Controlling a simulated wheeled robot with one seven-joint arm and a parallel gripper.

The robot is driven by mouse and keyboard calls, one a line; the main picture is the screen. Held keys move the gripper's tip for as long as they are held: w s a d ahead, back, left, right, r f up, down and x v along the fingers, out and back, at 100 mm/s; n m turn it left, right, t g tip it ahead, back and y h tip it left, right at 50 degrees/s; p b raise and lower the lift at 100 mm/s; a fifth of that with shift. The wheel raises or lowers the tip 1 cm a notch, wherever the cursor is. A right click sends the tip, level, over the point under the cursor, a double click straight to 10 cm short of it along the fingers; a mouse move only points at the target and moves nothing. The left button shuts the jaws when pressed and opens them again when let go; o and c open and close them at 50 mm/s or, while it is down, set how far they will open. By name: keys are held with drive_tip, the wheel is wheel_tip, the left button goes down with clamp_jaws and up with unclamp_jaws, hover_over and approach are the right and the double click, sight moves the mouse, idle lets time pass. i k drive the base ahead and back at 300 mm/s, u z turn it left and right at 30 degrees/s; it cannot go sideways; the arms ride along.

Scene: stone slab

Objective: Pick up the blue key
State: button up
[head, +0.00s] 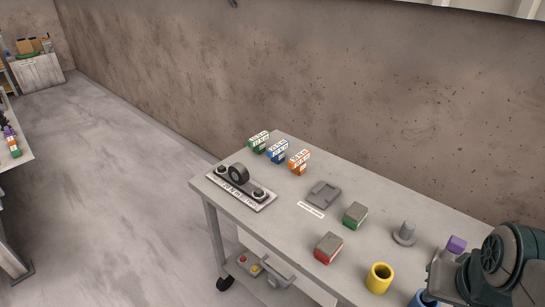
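I cannot make out a clear key shape. Two blue things show in the head view. One is a blue block with a white, dark-marked top (277,152), standing between a green one and an orange one at the far left of the table. The other is a blue piece (421,299) at the bottom edge, partly cut off and partly hidden by my arm; its shape is unclear. My dark arm fills the lower right corner. Its gripper fingers are not in view.
The grey table (330,243) also holds a dark wheel on a labelled base (239,181), a grey tray (323,195), red (328,248) and green (355,216) blocks, a grey peg (404,233), a yellow cup (379,278) and a purple block (456,244). A wall stands behind.

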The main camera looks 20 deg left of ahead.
sight(276, 152)
drive_tip(key=k, duration=0.35)
drive_tip(key=u, duration=2.35)
drive_tip(key=i, duration=2.35)
drive_tip(key=z, duration=2.9)
drive_tip(key=i, duration=0.5)
drive_tip(key=z, duration=0.05)
